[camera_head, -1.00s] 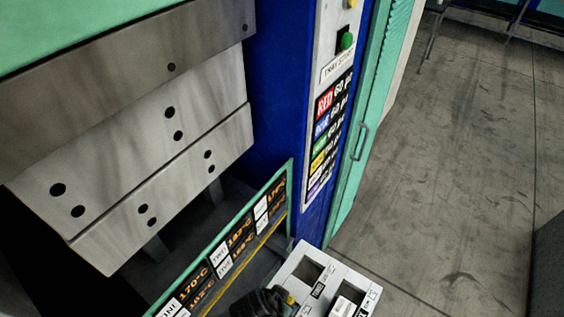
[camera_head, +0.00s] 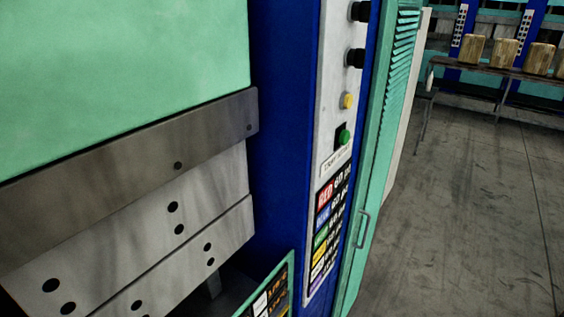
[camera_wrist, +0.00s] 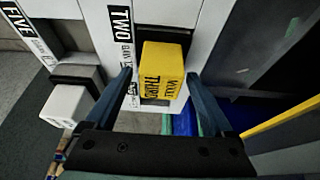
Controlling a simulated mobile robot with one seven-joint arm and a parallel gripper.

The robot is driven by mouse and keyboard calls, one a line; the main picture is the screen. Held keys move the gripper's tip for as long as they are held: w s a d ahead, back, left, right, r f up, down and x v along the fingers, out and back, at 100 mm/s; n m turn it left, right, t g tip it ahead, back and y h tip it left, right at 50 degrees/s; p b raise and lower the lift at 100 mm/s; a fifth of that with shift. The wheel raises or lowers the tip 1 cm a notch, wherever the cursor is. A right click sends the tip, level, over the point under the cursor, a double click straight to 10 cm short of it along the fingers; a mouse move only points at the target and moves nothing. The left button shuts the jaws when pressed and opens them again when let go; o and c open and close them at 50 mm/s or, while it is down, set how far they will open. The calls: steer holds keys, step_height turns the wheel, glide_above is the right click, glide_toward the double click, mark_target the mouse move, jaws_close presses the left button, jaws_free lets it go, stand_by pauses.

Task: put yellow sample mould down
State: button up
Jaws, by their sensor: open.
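The yellow sample mould (camera_wrist: 163,62) is a block with black lettering, seen in the wrist view. It stands at a dark square recess in a light grey tray (camera_wrist: 204,40), beside a label reading TWO (camera_wrist: 121,22). Whether it is fully seated in the recess I cannot tell. My gripper (camera_wrist: 158,76) is open, with one dark finger on either side of the mould and small gaps visible. The mould and my gripper are not in the head view.
A white block (camera_wrist: 65,106) stands to the left, near a label reading FIVE (camera_wrist: 22,22). A yellow bar (camera_wrist: 285,118) crosses at right. The head view shows the press (camera_head: 130,205), its button panel (camera_head: 338,120) and open floor (camera_head: 460,200) at right.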

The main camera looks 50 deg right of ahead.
steer(key=v, duration=1.2)
steer(key=shift+r, duration=0.2)
